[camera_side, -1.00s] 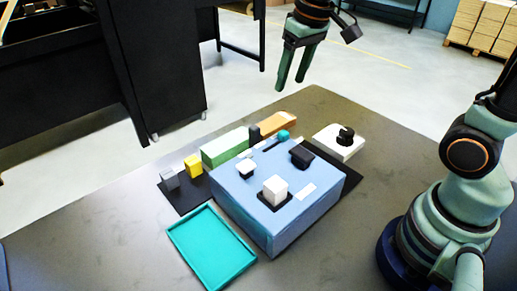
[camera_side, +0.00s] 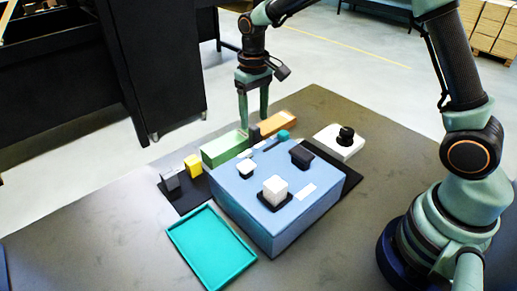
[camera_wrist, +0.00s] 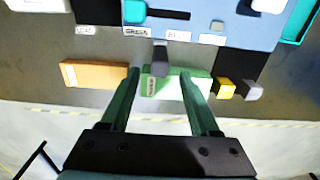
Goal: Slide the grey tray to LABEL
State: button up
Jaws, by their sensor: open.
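A dark grey upright piece (camera_wrist: 160,58) stands at the console's back edge beside the green box (camera_side: 225,148). I cannot tell whether it belongs to a grey tray. The blue console (camera_side: 290,228) has a row of small white labels (camera_wrist: 137,31) along its back edge, their words too small to read surely. My gripper (camera_wrist: 160,74) is open and empty, pointing down at the back of the console. In the wrist view, the grey piece shows between its fingers; I cannot tell if they touch it. In the side view, the fingers partly hide that area.
An orange box (camera_side: 278,123) lies right of the green box. A yellow block (camera_side: 193,165) and a grey block (camera_side: 170,180) stand left. A teal knob (camera_side: 284,135) and white block (camera_side: 275,188) are on the console.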

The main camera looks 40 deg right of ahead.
aim_at(254, 138)
notch_tip(254, 138, down, 8)
jog(key=shift+r, duration=0.2)
grip_shut()
dwell(1.5)
